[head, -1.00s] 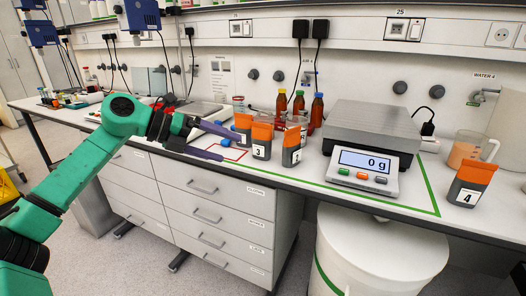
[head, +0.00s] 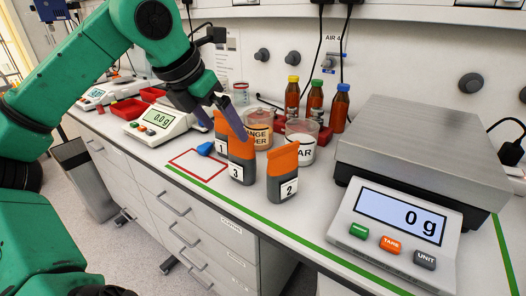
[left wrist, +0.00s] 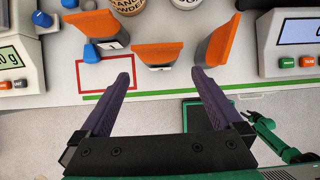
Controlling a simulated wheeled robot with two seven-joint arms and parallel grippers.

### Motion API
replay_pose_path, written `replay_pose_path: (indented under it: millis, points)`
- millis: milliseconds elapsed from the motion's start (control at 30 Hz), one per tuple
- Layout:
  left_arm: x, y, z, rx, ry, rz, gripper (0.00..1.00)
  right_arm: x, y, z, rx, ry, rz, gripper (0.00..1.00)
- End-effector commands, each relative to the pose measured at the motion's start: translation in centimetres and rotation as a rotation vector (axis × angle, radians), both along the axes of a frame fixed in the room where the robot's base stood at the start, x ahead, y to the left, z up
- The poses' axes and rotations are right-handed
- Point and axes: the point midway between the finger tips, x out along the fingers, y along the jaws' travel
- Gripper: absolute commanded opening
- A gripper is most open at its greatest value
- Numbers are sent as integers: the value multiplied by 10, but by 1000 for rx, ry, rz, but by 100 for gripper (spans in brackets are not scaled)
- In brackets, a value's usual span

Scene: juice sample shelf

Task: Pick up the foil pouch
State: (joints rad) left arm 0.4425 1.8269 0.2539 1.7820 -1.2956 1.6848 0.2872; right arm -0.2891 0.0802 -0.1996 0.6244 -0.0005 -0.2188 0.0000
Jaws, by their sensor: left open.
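Several orange-topped grey pouches stand upright on the bench. Pouch 3 (head: 242,160) is in front of pouch 1 (head: 220,139) and partly covers it; pouch 2 (head: 283,173) stands to their right. My left gripper (head: 224,118) is open, its purple fingers beside the tops of pouches 1 and 3. In the left wrist view the open, empty fingers (left wrist: 160,76) point at pouch 3 (left wrist: 157,54), which lies just beyond the tips between them. Pouch 1 (left wrist: 99,28) is at the left and pouch 2 (left wrist: 216,43) at the right.
Two labelled jars (head: 258,132) and several capped bottles (head: 314,103) stand behind the pouches. A large scale (head: 395,222) is at the right, a small scale (head: 157,122) at the left. A blue object (head: 205,149) lies by the red outline (head: 184,162).

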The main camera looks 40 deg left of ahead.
Motion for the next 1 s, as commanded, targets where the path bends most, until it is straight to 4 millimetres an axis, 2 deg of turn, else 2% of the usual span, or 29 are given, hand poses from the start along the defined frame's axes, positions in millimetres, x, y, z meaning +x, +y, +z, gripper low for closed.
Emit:
replay_pose_path:
  millis: [133, 367, 667, 800, 967, 1000]
  points:
    - [10, 0, -20, -3, 2, -3, 100, 1, 0, -2, -1, 0, 0, 50]
    - [38, 0, -69, -4, 3, -2, 100, -24, -2, -2, -3, 39, -1, 50]
    - [59, 3, -111, -6, 3, -2, 100, -8, -1, 5, -2, 12, 0, 50]
    - [68, 3, -126, -2, 2, -1, 100, -7, -1, 13, -1, 12, 0, 50]
    - [69, 3, -128, -2, -1, -1, 100, -8, -1, 11, -1, 12, 0, 50]
    - [69, 3, -128, -2, -1, -1, 96, -8, -1, 11, -1, 12, 0, 50]
